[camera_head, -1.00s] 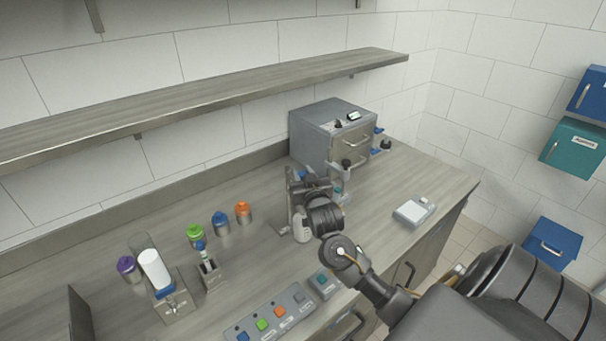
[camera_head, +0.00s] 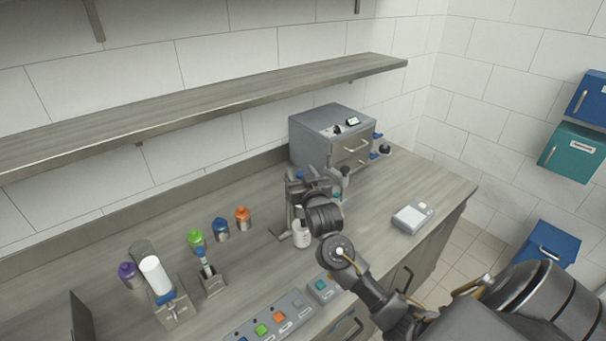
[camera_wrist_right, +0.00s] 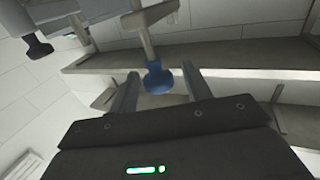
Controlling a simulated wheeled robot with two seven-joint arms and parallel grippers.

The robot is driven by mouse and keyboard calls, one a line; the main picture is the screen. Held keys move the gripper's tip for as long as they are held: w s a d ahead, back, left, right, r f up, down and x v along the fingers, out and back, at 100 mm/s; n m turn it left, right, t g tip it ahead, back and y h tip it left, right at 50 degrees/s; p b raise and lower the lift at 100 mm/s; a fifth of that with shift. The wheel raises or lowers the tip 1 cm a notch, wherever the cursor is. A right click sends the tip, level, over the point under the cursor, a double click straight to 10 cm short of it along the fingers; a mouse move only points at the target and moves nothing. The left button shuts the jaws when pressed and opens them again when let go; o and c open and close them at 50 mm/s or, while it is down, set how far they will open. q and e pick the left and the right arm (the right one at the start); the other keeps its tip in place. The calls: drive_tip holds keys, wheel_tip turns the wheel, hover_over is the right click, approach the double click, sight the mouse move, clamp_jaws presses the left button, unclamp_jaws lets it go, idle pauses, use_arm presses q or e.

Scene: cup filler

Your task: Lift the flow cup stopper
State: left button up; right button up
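My right gripper (camera_head: 308,187) is over the counter, just above a white cup (camera_head: 302,234) at a small metal stand (camera_head: 280,234). In the right wrist view, the gripper (camera_wrist_right: 160,76) is open, with its two fingers apart. A blue knob on a grey stem (camera_wrist_right: 157,78), which looks like the flow cup stopper, shows between the fingertips with a gap on each side. In the head view, the gripper and wrist hide much of the stand and the stopper. My left gripper is not in view.
A grey box-shaped device (camera_head: 332,137) stands behind the gripper. Bottles with purple, green, blue (camera_head: 220,229) and orange caps stand at the left. A button panel (camera_head: 270,318) lies along the front, and a scale (camera_head: 412,217) at the right. A shelf (camera_head: 200,104) runs above the counter.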

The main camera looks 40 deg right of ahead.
drive_tip(key=shift+s+f, duration=0.1)
drive_tip(key=shift+s, duration=0.15)
drive_tip(key=b+v, duration=0.3)
drive_tip(key=v, duration=0.7)
drive_tip(key=shift+s+a, duration=0.1)
drive_tip(key=shift+a, duration=0.05)
